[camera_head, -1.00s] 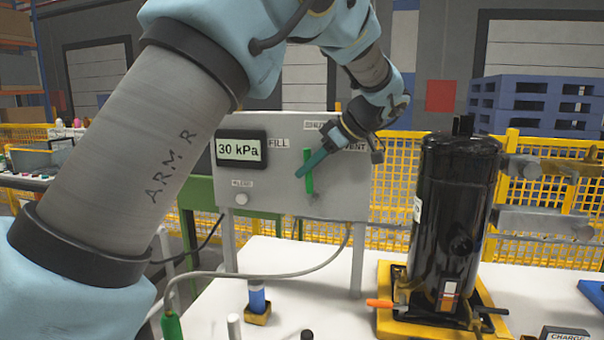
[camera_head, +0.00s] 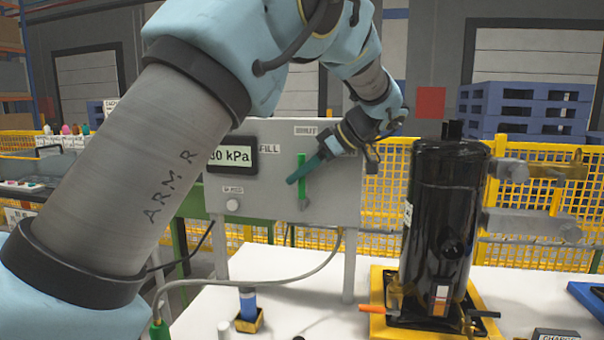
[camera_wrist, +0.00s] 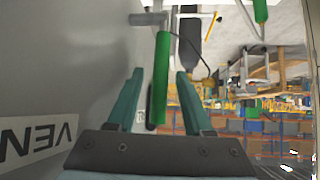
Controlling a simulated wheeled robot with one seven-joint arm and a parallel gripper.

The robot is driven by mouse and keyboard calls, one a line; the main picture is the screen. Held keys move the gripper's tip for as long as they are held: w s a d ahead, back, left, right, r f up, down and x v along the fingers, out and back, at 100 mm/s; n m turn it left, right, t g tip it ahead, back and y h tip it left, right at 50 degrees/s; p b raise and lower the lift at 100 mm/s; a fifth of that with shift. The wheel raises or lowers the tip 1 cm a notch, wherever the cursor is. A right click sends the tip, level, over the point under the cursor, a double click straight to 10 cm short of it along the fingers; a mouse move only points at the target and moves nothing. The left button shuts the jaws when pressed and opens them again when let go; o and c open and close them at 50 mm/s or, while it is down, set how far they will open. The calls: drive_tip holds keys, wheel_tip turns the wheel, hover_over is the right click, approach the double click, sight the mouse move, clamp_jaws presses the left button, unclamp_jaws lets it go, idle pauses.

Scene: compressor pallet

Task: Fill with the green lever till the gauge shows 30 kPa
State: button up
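The green lever (camera_head: 302,180) on the front of the grey panel box (camera_head: 340,205) stands upright, pointing up toward the SHUT label (camera_head: 305,131).
A black compressor (camera_head: 445,220) stands on a yellow tray (camera_head: 378,322) right of the panel. A hose (camera_head: 270,279) with a green fitting (camera_head: 159,334) crosses the white table (camera_head: 300,262). A blue cylinder in a small yellow holder (camera_head: 249,320) stands at the front. Yellow fencing (camera_head: 535,220) is behind.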

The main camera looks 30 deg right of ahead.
drive_tip(key=b+v, duration=0.1)
drive_tip(key=v, duration=0.9)
drive_tip(key=shift+s+d+r, duration=0.15)
drive_tip(key=shift+s+r, duration=0.1)
drive_tip(key=shift+s, duration=0.05)
idle(0.4)
